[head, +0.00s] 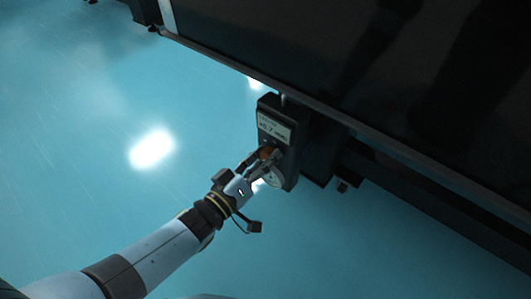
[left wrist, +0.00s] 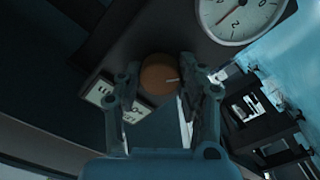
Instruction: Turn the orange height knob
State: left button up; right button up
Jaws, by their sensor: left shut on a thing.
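The orange height knob (left wrist: 158,76) sits on the face of a dark control box (head: 268,104), which hangs under the table's edge. The knob is round with a pale pointer mark. In the head view only a bit of the knob (head: 266,152) shows past the fingers. My left gripper (head: 262,160) is at the box face, shut on the knob. In the left wrist view its two fingers (left wrist: 158,88) stand on either side of the knob. A small display (head: 274,128) is above the knob and a round white dial (head: 274,178) below it. My right gripper is not in view.
The dark optical table (head: 300,50) spans the upper right, with its edge running diagonally above the box. A dark frame beam (head: 420,185) lies to the right of the box. The teal floor (head: 80,140) at the left is clear.

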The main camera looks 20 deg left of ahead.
pick_arm(q)
jog(key=shift+r+n+p, duration=0.1)
jog(key=shift+n+p, duration=0.3)
jog(key=shift+n, duration=0.6)
jog(key=n, duration=0.2)
jog(key=shift+n+p, duration=0.3)
jog(key=shift+p, duration=0.1)
jog(key=shift+f+n+p, duration=0.2)
jog(key=shift+n+p, duration=0.4)
jog(key=shift+n, duration=2.4)
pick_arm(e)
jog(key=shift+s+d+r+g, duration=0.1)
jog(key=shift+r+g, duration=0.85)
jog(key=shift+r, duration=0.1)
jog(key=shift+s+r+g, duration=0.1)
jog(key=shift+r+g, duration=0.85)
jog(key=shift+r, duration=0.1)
pick_arm(q)
jog(key=shift+s, duration=0.1)
jog(key=o, duration=1.1)
jog(key=shift+o, duration=0.2)
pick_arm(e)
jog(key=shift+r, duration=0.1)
pick_arm(q)
jog(key=v, duration=1.2)
